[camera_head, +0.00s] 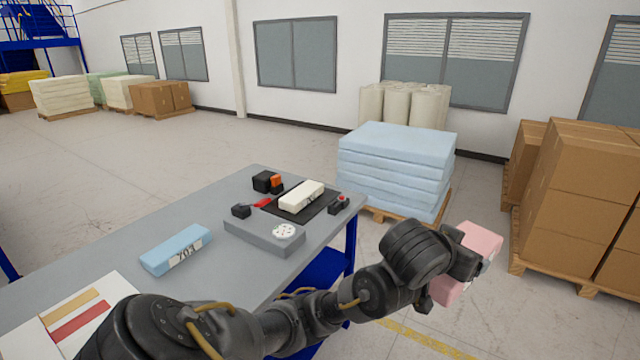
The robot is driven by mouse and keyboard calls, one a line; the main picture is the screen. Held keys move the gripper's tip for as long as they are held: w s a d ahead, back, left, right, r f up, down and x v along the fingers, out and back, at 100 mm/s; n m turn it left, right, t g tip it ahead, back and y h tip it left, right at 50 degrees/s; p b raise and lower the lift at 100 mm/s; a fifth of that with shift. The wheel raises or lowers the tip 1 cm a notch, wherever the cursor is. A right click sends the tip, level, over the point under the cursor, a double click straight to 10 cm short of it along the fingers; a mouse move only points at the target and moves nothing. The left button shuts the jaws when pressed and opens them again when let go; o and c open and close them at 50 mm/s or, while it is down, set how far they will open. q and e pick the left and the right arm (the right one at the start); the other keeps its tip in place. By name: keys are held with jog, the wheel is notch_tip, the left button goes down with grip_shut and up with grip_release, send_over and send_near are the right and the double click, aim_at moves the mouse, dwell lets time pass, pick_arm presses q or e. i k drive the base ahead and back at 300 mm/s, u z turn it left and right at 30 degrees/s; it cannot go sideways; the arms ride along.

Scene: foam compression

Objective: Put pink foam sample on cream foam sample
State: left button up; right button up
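The pink foam sample (482,243) is a light pink block at the right, beyond the table's right edge and above the floor. My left gripper (463,264) is shut on it; the fingers and wrist hide its middle. The cream foam sample (301,195) is a pale block with a dark printed label. It lies flat on a black plate (322,207) at the far right of the grey table, with its top bare. My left gripper is to the right of it and nearer to me. My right gripper is not in view.
Beside the black plate are a grey unit with a white dial (262,238), small black blocks and a red-topped piece. A blue foam sample (176,249) lies on the grey table (120,252). Blue foam sheets (397,165) and cardboard boxes (572,200) stand on pallets behind.

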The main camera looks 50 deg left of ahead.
aim_at(303, 191)
jog(key=u, duration=0.65)
jog(key=i, duration=1.35)
jog(key=u, duration=1.15)
jog(key=i, duration=0.2)
jog(key=u, duration=0.05)
